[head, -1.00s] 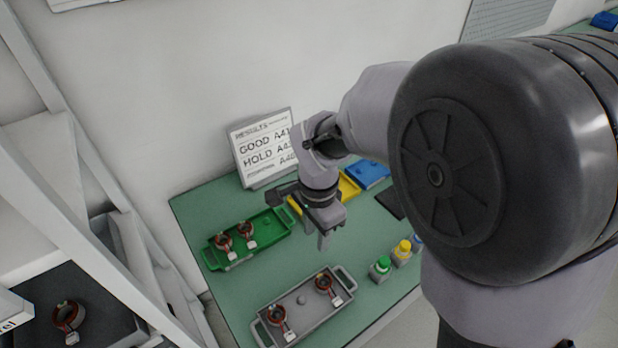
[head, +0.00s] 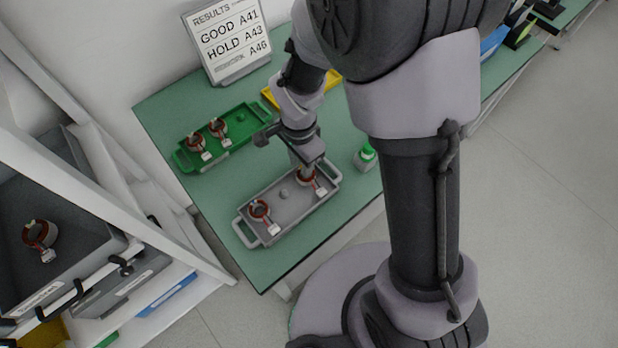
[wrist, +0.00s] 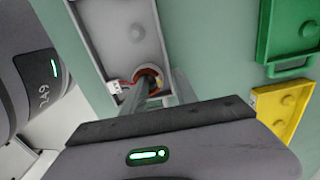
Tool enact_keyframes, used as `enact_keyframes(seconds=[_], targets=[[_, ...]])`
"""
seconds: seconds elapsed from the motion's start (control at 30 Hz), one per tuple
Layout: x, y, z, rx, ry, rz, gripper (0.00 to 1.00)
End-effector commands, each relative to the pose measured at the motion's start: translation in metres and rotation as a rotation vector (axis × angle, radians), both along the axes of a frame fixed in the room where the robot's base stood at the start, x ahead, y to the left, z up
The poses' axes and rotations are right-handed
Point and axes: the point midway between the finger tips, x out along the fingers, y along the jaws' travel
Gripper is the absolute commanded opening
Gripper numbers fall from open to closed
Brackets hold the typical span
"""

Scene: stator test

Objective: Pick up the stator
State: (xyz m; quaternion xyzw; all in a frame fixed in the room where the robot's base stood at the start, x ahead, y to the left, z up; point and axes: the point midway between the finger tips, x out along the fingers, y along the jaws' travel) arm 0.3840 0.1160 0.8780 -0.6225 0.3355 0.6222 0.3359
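Two copper-wound stators with white connectors lie in the grey tray (head: 285,222): a left one (head: 259,211) and a right one (head: 309,181). My gripper (head: 304,168) points down over the right stator and partly hides it. In the wrist view this stator (wrist: 149,75) shows beyond my fingertips (wrist: 166,88). The fingers look apart, one lined up with the ring's opening and one to its right; I cannot tell whether either touches it. Two more stators (head: 195,142) (head: 218,128) lie in the green tray (head: 232,143), and one (head: 40,235) in a dark bin at left.
The yellow tray (head: 330,88) is behind my gripper. A results sign (head: 228,42) stands at the back. A shelf unit (head: 130,180) rises at left. Green tabletop (head: 160,105) is bare at the back left.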

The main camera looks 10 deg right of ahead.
Motion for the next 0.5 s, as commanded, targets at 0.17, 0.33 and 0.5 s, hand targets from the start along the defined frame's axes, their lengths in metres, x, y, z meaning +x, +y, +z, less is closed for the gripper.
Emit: enact_keyframes(seconds=[0.17, 0.33, 0.5], targets=[[-0.0001, -0.0001, 0.0008, 0.000, 0.000, 0.000, 0.11], [-0.0001, -0.0001, 0.0008, 0.000, 0.000, 0.000, 0.00], [-0.0001, -0.0001, 0.0008, 0.000, 0.000, 0.001, 0.00]])
